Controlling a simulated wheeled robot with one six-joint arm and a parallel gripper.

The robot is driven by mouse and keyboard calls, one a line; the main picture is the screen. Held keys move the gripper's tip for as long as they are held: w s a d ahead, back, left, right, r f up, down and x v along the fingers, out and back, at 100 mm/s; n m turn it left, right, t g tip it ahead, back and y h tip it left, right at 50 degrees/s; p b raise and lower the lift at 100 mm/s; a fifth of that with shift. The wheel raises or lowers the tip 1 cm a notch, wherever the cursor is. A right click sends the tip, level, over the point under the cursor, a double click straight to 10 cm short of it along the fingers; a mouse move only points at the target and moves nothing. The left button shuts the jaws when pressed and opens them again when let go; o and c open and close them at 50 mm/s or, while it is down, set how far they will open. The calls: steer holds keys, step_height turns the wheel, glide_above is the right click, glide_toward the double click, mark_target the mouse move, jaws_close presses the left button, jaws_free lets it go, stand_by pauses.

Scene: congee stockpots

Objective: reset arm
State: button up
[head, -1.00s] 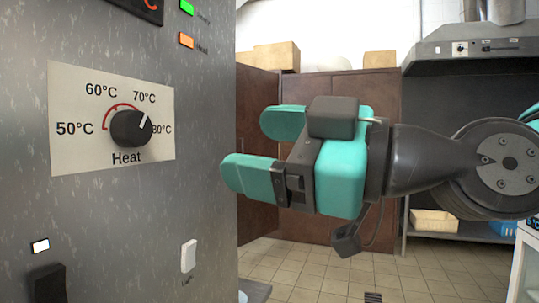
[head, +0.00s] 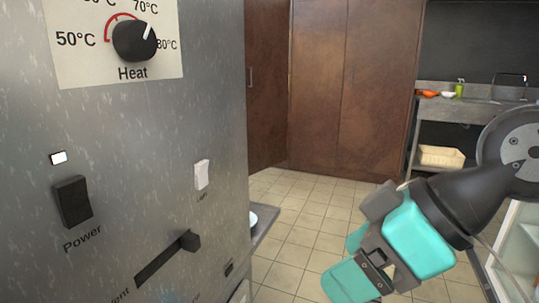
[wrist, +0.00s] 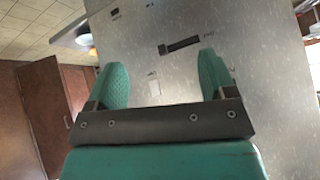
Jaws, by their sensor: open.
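My gripper (head: 352,262) is teal and dark grey, at the lower right of the head view, in the air to the right of the grey metal machine (head: 215,120). It points down and to the left. In the wrist view my gripper (wrist: 165,82) has its two teal fingers wide apart with nothing between them. Beyond the fingers the machine's panel (wrist: 185,75) shows, tilted in the picture, with a dark slot and slider. The gripper appears apart from the panel.
The panel carries a Heat knob (head: 134,40), a black Power switch (head: 72,201), a white switch (head: 201,174) and a slider (head: 190,241). Brown cabinets (head: 345,85) stand behind. A sink counter (head: 480,101) is at back right. The tiled floor (head: 300,215) between is clear.

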steer(key=s+d+f+m+g+h, duration=0.3)
steer(key=s+d+f, duration=0.1)
steer(key=d+f, duration=0.1)
step_height(320, 180, up, 19)
steer(key=p, duration=1.8)
steer(key=shift+s+d+f+m+p, duration=0.2)
steer(key=shift+s+d+m+p, duration=0.1)
steer(key=shift+d+m, duration=0.1)
